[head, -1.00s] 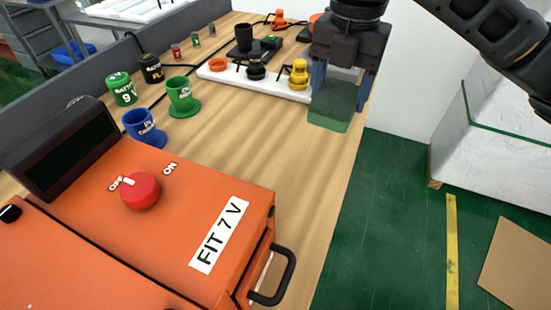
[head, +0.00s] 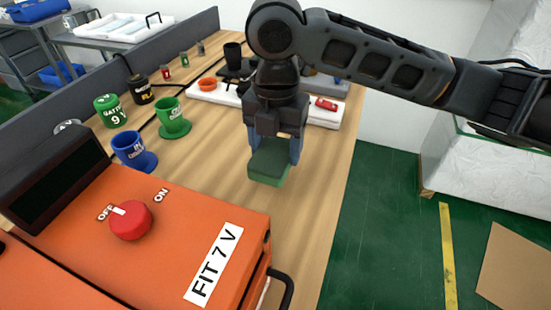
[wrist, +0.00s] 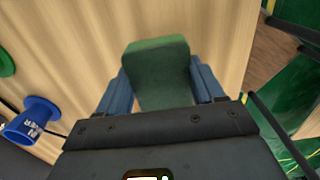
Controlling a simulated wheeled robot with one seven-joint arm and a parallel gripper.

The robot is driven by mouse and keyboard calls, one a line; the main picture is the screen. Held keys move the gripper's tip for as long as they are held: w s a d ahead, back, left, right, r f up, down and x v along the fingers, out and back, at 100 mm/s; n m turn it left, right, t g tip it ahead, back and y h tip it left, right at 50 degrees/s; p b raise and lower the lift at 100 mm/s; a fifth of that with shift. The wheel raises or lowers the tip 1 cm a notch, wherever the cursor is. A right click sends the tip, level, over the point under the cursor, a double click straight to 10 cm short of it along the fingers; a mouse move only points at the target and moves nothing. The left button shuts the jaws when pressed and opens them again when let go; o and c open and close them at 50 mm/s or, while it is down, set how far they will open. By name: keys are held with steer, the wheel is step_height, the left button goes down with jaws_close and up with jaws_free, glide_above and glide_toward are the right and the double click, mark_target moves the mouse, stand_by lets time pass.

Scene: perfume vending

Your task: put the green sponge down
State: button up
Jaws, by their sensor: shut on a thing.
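The green sponge (head: 268,166) is a small block held between the blue fingers of my gripper (head: 275,150), over the wooden table (head: 230,200). In the wrist view the sponge (wrist: 158,70) sits between both fingers of my gripper (wrist: 162,88), with bare wood around it. My gripper is shut on the sponge. I cannot tell whether the underside of the sponge touches the table or hangs a little above it.
An orange machine (head: 165,225) with a red knob (head: 130,220) stands in front. Blue (head: 133,150) and green (head: 173,118) cups stand to the left. A white tray (head: 325,120) with parts lies behind my gripper. The table's right edge is close; bare wood lies around the sponge.

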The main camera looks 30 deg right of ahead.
mark_target(276, 162)
steer(key=shift+f, duration=2.05)
steer(key=o, duration=1)
steer(key=shift+f, duration=0.1)
step_height(276, 162, up, 12)
steer(key=shift+r, duration=0.15)
